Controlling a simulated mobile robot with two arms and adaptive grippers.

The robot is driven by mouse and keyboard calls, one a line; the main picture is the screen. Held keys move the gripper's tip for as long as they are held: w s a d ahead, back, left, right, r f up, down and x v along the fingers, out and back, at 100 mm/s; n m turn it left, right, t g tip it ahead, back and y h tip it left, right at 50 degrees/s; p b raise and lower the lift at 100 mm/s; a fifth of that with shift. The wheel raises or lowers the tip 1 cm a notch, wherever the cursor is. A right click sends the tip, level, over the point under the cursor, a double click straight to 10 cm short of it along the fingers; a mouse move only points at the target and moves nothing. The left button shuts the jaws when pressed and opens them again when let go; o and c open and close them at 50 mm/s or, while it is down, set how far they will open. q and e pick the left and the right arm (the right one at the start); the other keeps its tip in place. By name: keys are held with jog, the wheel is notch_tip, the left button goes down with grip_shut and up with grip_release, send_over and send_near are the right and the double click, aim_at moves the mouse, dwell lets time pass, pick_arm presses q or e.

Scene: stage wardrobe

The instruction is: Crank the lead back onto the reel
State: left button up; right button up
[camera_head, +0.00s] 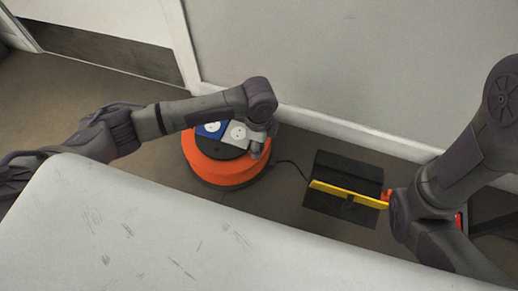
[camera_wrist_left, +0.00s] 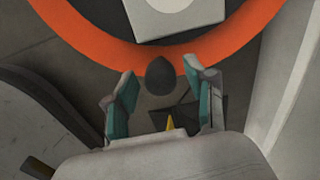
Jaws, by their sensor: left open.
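The orange cable reel (camera_head: 226,172) stands on the floor by the wall, with blue and pale socket plates on top. Its orange rim also shows in the left wrist view (camera_wrist_left: 105,45). A thin dark lead (camera_head: 294,163) leaves the reel's right side and runs to the black object. My left gripper (camera_head: 259,148) hangs over the reel's right edge. In the left wrist view, its teal-padded fingers (camera_wrist_left: 161,74) are open, with a dark rounded knob (camera_wrist_left: 160,76), apparently the crank handle, between them. Contact cannot be told.
A black object (camera_head: 350,168) with a yellow bar (camera_head: 345,194) lies right of the reel. A pale wall (camera_head: 350,70) with a white skirting stands behind. A large pale worn surface (camera_head: 150,235) fills the front. Brown floor left of the reel is clear.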

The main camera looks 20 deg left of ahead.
pick_arm(q)
jog(key=shift+f, duration=0.45)
jog(key=shift+c, duration=0.2)
grip_shut()
